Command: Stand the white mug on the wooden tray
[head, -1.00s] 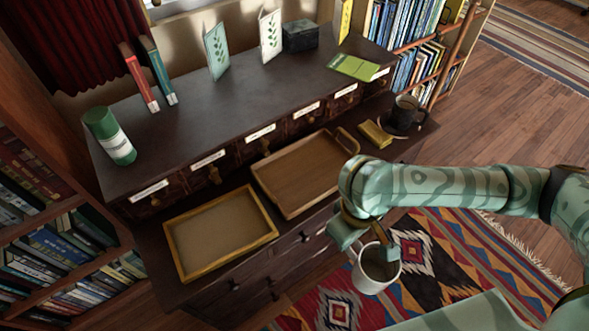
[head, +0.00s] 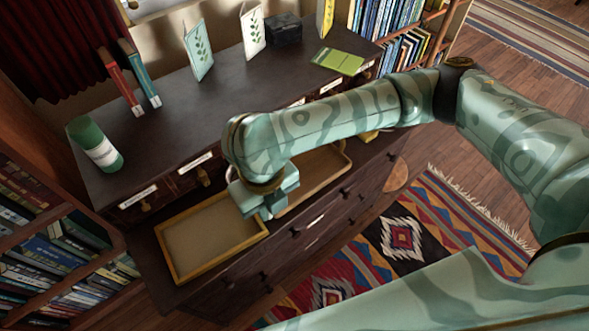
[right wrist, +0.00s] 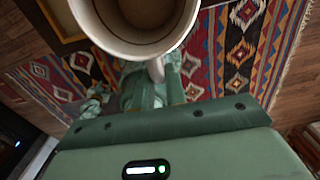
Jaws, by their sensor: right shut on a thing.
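The white mug (right wrist: 112,45) shows large at the top of the right wrist view, its round mouth towards the camera. My right gripper (right wrist: 157,85) is shut on its handle. The wooden tray (head: 322,172) lies on the lower ledge of the cabinet, mostly covered by my right arm. Whether the mug touches the tray cannot be seen.
A shallow yellow-framed box (head: 212,240) lies left of the tray. The upper cabinet top holds a green-and-white can (head: 96,145), two upright books (head: 140,78), standing cards (head: 198,50), a dark box (head: 284,29) and a green booklet (head: 338,61). A patterned rug (head: 400,240) covers the floor in front.

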